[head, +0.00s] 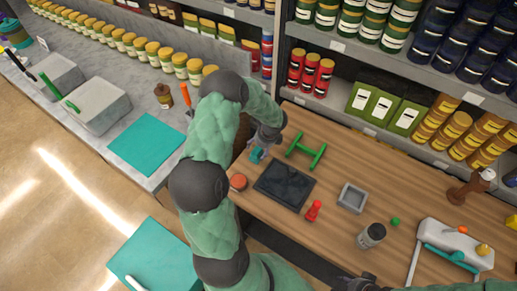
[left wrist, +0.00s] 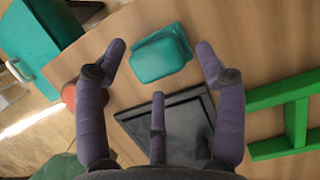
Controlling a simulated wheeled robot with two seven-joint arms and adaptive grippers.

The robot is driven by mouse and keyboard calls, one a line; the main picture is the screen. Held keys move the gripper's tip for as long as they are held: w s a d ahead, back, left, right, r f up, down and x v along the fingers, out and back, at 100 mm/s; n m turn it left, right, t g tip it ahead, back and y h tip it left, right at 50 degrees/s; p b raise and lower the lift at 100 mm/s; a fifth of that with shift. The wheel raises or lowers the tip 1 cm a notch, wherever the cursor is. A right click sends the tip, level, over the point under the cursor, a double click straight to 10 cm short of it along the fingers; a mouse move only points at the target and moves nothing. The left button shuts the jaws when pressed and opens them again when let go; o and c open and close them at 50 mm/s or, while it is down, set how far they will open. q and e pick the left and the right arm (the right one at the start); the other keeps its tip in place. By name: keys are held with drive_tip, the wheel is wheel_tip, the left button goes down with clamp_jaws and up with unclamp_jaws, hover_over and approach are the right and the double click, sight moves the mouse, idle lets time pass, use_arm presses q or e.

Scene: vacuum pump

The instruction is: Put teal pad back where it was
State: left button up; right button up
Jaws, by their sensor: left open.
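The small teal pad (left wrist: 160,55) lies on the wooden table near its left edge, just beyond the black square tray (left wrist: 180,128). In the head view the pad (head: 257,155) is partly hidden by my left gripper (head: 262,147). In the left wrist view my left gripper (left wrist: 161,50) is open, its fingertips on either side of the pad with gaps between. The black tray also shows in the head view (head: 284,187). My right gripper (head: 357,284) is only partly visible at the bottom edge; its fingers are unclear.
A green frame (head: 306,151) stands right of the pad. A red-orange round object (head: 238,182) is left of the tray. A red peg-like piece (head: 313,211), grey square dish (head: 352,198) and grey canister (head: 371,236) stand to the right. Stocked shelves line the back.

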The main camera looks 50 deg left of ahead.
use_arm(q)
drive_tip(key=s+v, duration=0.1)
drive_tip(key=v, duration=1)
drive_tip(key=shift+w, duration=0.45)
